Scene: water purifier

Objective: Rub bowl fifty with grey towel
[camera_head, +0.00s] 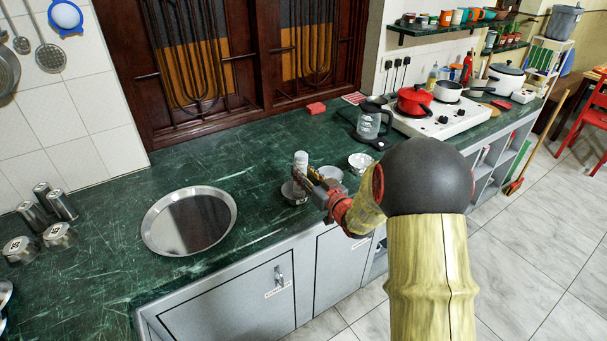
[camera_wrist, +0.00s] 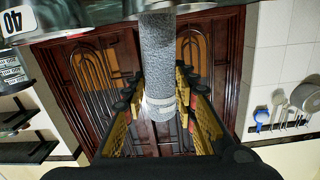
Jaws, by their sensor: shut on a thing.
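My gripper (camera_head: 312,182) is shut on the grey towel (camera_head: 300,163), a rolled upright cylinder. In the wrist view the towel (camera_wrist: 160,65) stands between the two yellow-padded fingers (camera_wrist: 160,105), with a pale band around it. A metal bowl (camera_head: 293,194) is at the towel's lower end on the counter. Its number cannot be read, and I cannot tell whether the towel touches it. Another bowl (camera_head: 331,173) is just right of it, partly hidden by my gripper, and a third (camera_head: 361,161) is farther right. The wrist view shows a bowl marked 40 (camera_wrist: 20,22) at upper left.
A kettle (camera_head: 371,121) and a white stove (camera_head: 430,118) with a red pot (camera_head: 413,101) stand behind right. Steel canisters (camera_head: 60,206) are far left. The green counter (camera_head: 240,150) is clear behind the bowls.

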